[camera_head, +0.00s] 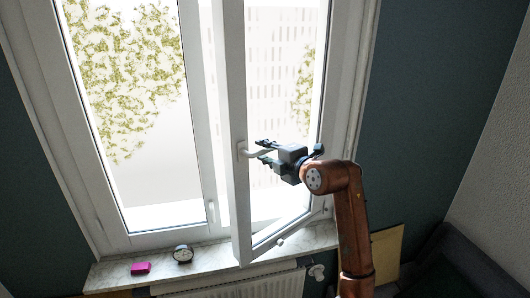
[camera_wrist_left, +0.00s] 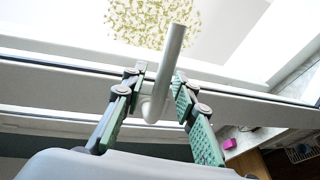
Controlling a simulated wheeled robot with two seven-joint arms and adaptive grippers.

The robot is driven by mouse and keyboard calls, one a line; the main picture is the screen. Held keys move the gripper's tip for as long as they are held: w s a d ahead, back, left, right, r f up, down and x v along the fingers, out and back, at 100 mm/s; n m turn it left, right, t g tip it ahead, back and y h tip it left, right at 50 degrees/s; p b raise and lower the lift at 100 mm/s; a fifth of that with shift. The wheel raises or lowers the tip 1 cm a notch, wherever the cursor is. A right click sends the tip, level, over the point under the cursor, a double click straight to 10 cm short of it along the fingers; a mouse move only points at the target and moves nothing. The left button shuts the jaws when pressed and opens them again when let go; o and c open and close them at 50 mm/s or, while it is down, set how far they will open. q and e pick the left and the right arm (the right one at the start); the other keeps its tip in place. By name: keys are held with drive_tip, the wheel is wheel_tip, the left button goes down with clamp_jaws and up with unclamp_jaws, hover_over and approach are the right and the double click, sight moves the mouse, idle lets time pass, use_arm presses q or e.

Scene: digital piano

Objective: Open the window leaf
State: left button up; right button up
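The right window leaf (camera_head: 237,190) has a white frame and stands ajar, its left edge swung into the room away from the fixed frame. Its white handle (camera_head: 243,150) sits on that left stile and points right. My left gripper (camera_head: 264,150) is at the handle with its fingers spread on either side of it. In the left wrist view the handle (camera_wrist_left: 168,70) passes between the two fingers of the gripper (camera_wrist_left: 158,78), with gaps visible; contact is unclear. My right gripper is in neither view.
The left window leaf (camera_head: 199,120) is shut. A pink box (camera_head: 140,268) and a small black clock (camera_head: 182,254) stand on the marble sill (camera_head: 110,272), left of the ajar leaf. A white radiator (camera_head: 245,286) is below the sill.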

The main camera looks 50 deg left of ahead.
use_arm(q)
drive_tip(key=shift+a+f, duration=0.1)
drive_tip(key=v, duration=1.2)
idle(0.4)
